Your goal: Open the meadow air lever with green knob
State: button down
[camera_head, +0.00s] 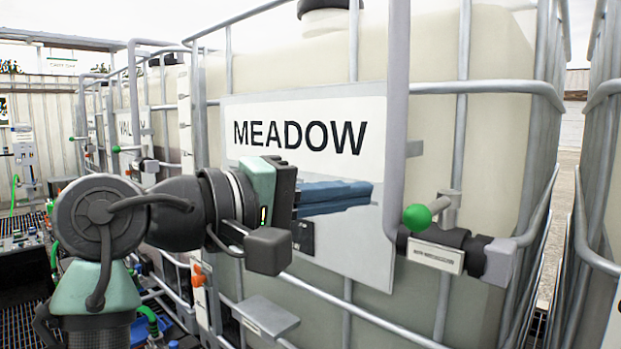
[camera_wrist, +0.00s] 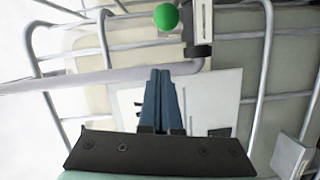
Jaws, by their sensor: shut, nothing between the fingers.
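The meadow air lever's green knob (camera_head: 417,217) sits on a grey lever (camera_head: 443,205) above a dark pipe valve at the right of the MEADOW sign (camera_head: 300,137). The knob also shows at the top of the wrist view (camera_wrist: 166,16), beyond the fingertips. My gripper (camera_head: 370,196) has its blue fingers in front of the sign, pointing right toward the knob, with a gap between. In the wrist view my gripper (camera_wrist: 160,70) shows the fingers together and empty. They do not touch the lever.
A vertical grey pipe (camera_head: 397,100) runs down close to the left of the knob, between it and my fingers. Cage bars (camera_head: 460,100) surround the pale tote. A small label plate (camera_head: 435,257) hangs below the lever. Another green knob (camera_head: 116,149) is farther left.

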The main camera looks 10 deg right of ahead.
aim_at(435, 208)
jog(key=shift+s+d+f+p, duration=0.15)
jog(key=shift+s+d+p, duration=0.2)
jog(key=shift+d, duration=0.35)
jog(key=shift+s+d+f+p, duration=0.15)
jog(key=shift+s+d+p, duration=0.2)
jog(key=shift+d, duration=0.3)
jog(key=shift+s+d+f+p, duration=0.2)
jog(key=shift+s+d, duration=0.25)
jog(key=shift+d, duration=0.25)
jog(key=shift+s+n+t, duration=0.2)
jog(key=shift+n+t, duration=0.1)
jog(key=shift+t, duration=0.1)
